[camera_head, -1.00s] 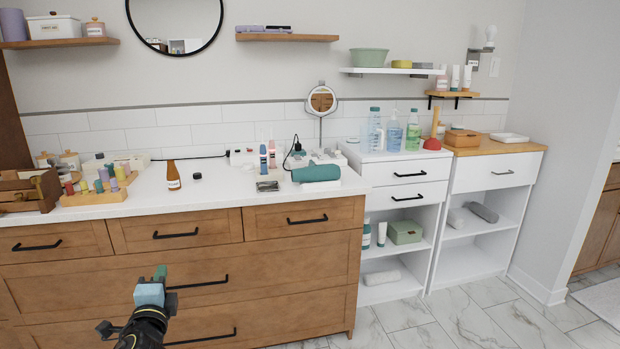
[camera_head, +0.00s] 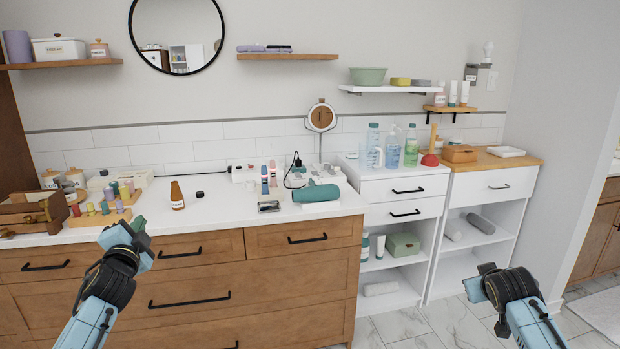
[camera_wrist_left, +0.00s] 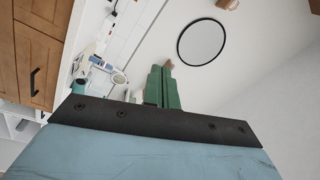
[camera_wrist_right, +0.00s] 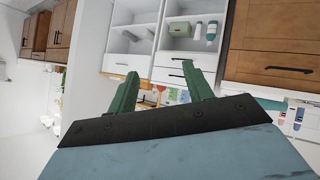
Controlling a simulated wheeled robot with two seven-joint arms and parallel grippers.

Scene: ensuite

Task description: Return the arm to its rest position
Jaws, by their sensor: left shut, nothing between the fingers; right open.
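My left gripper (camera_head: 140,224) is raised in front of the wooden cabinet at the left of the head view, near the countertop's front edge. In the left wrist view its green fingers (camera_wrist_left: 162,88) are together with nothing between them. My right arm comes in at the lower right of the head view, in front of the white shelf units; its fingers are not clear there. In the right wrist view the right gripper's green fingers (camera_wrist_right: 163,92) are spread apart and empty.
White shelf units (camera_head: 405,185) stand to the right. Open marble floor (camera_head: 420,325) lies before them.

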